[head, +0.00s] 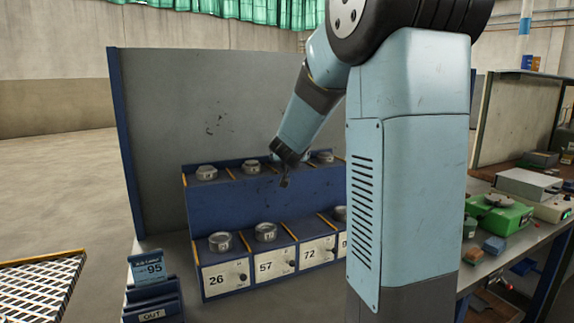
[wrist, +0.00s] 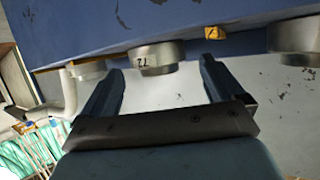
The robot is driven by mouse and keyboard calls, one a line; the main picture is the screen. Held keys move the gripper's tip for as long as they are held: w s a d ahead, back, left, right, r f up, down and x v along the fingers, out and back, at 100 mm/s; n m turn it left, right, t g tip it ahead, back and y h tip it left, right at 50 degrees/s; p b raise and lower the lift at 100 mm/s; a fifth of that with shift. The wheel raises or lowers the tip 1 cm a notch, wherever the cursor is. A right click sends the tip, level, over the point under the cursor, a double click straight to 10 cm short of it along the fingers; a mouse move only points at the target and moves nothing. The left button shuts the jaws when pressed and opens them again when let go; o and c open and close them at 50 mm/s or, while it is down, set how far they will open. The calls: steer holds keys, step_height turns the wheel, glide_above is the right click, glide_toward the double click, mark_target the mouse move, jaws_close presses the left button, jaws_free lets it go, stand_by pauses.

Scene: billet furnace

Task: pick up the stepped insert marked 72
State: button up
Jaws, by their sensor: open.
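The stepped insert marked 72 (wrist: 155,56) is a short grey metal cylinder, seen in the wrist view with its number facing the camera. It is at the edge of the blue rack. My gripper (wrist: 161,67) is open, its two dark fingers spread to either side of the insert in the picture. I cannot tell how far the fingertips are from it. In the head view my gripper (head: 285,180) is in front of the rack's upper tier, and the insert's number cannot be read there.
The blue rack (head: 255,207) has two tiers. Inserts stand above plates 26 (head: 220,242) and 57 (head: 265,231); none shows above plate 72 (head: 311,255). Another insert (wrist: 298,42) is right of the marked one in the wrist view. A grey panel (head: 200,110) stands behind the rack.

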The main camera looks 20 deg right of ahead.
steer(key=shift+w+f, duration=0.1)
steer(key=shift+c, duration=0.3)
steer(key=c, duration=1.5)
steer(key=shift+c, duration=0.4)
steer(key=shift+r, duration=0.25)
